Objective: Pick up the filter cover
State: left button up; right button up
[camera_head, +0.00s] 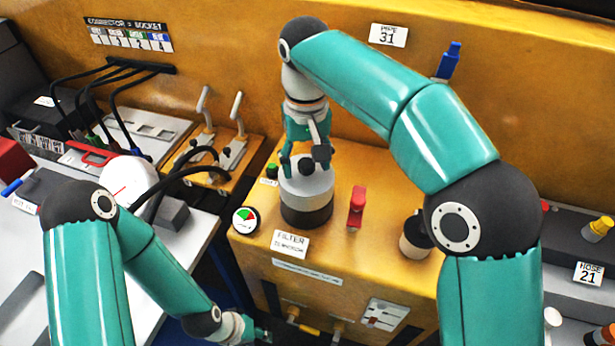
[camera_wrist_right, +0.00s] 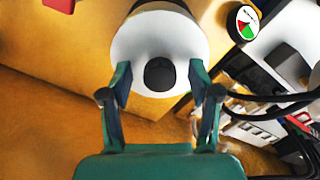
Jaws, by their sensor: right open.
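The filter cover (camera_head: 306,192) is a pale round cap with a dark knob on top, seated on a dark cylinder on the yellow cabinet. My right gripper (camera_head: 306,162) is above it, pointing down. In the right wrist view the cover (camera_wrist_right: 132,45) fills the upper middle, with its black knob (camera_wrist_right: 159,74) between the fingers of my right gripper (camera_wrist_right: 158,80). The fingers are apart, with visible gaps to the knob. Whether they touch the cover's rim, I cannot tell. My left gripper (camera_head: 258,332) is low, near the cabinet's front, and its fingers are too small to judge.
A red handle (camera_head: 357,207) stands right of the filter and a round gauge (camera_head: 245,220) to its left. A "FILTER" label (camera_head: 290,243) is in front. Black cables (camera_head: 180,180) and levers (camera_head: 236,125) lie to the left. A blue valve (camera_head: 449,60) is behind.

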jog(key=shift+f, duration=0.35)
grip_shut()
jog(key=shift+r, duration=0.1)
